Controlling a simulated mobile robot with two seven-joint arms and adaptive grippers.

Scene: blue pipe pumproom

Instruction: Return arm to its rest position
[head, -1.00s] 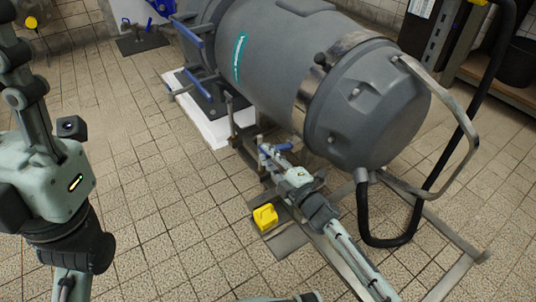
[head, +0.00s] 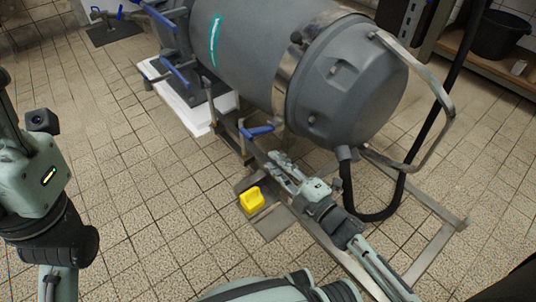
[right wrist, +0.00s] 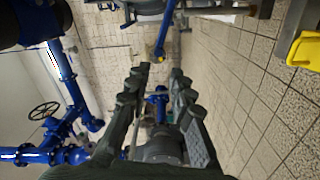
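My right arm reaches in from the bottom right of the head view. Its gripper (head: 280,170) is low beside the grey machine and points away from me. In the right wrist view its two dark fingers (right wrist: 158,85) stand apart with nothing between them. A blue lever handle (head: 258,131) is just beyond the fingertips, with a visible gap. My left arm is at the left edge of the head view, wrist raised. Only part of its gripper (head: 6,105) shows there, cut off by the frame edge, so its opening is hidden.
The large grey tank (head: 300,80) stands on a metal floor frame (head: 425,262) close to my right arm. A yellow block (head: 251,200) is left of that arm. A black hose (head: 365,212) loops to its right. Tiled floor (head: 150,225) is free at left.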

